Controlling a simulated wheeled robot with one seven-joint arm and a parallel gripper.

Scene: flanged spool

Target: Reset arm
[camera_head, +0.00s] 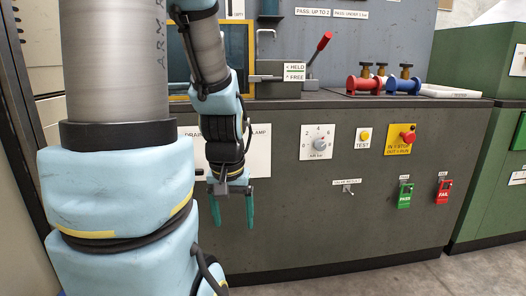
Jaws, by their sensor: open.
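My gripper (232,207) hangs below my arm in front of the dark grey bench front, left of the middle of the view. Its two teal fingers point down and stand apart, with nothing between them. My arm covers the left part of the view and hides part of the bench there. On the bench top, a lever with a red handle (320,46) leans up to the right beside a plate (294,72) reading HELD and FREE. A red flanged spool-like part (363,85) and a blue one (403,85) lie to its right.
The bench front (290,215) carries a dial (319,143), a yellow TEST button (364,136), a red stop knob (407,137), a small toggle (347,187), and green PASS (405,195) and red FAIL (443,192) tags. A green cabinet (495,170) stands right. Floor shows at lower right.

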